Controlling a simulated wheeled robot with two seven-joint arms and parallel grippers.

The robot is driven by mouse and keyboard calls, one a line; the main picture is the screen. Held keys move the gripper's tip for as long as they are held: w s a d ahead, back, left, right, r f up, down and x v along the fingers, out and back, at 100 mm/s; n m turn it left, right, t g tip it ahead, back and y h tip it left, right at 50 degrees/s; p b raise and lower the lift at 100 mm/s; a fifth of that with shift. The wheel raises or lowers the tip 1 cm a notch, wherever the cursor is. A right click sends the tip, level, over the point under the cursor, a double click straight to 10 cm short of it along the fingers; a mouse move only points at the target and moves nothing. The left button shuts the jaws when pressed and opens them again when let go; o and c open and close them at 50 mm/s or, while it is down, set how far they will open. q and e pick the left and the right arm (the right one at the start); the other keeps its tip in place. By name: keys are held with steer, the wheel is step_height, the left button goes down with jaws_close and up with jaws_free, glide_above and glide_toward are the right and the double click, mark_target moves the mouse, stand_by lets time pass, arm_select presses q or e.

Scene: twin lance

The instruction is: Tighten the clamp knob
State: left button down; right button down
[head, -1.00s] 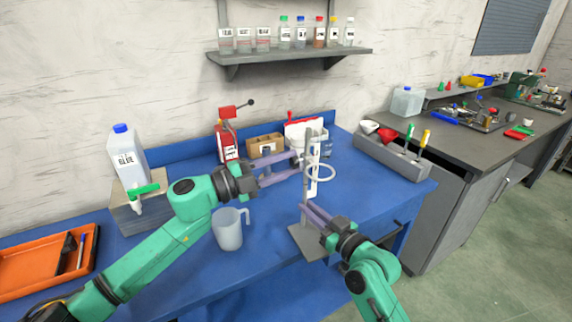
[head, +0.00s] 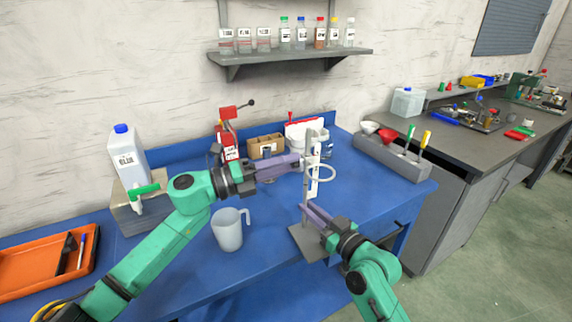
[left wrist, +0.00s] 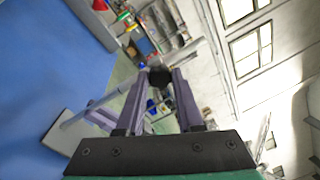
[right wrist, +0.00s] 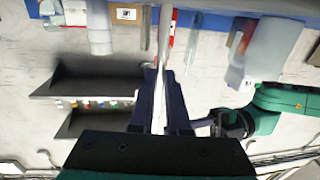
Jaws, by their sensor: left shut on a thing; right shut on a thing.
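A lab stand with a grey base plate (head: 297,238), an upright rod (head: 305,190) and a ring clamp (head: 323,172) stands near the front edge of the blue bench. My left gripper (head: 301,160) is shut at the clamp from the left. In the left wrist view the black clamp knob (left wrist: 160,77) sits between its fingertips. My right gripper (head: 304,207) is shut on the rod below the clamp. In the right wrist view the pale rod (right wrist: 165,35) runs between its fingers. The fingers partly hide the knob and rod.
A clear beaker (head: 229,230) stands on the blue bench (head: 270,270) close to my left forearm. Behind are a brown box (head: 266,147) and a red bottle (head: 228,140). A grey tray (head: 393,160) lies right of the stand. An orange tray (head: 30,270) lies far left.

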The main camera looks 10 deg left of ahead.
arm_select(q)
steer(key=shift+m, duration=0.3)
steer(key=c, duration=0.8)
jaws_free()
steer(key=v, duration=1.2)
arm_select(e)
steer(key=c, duration=0.8)
jaws_free()
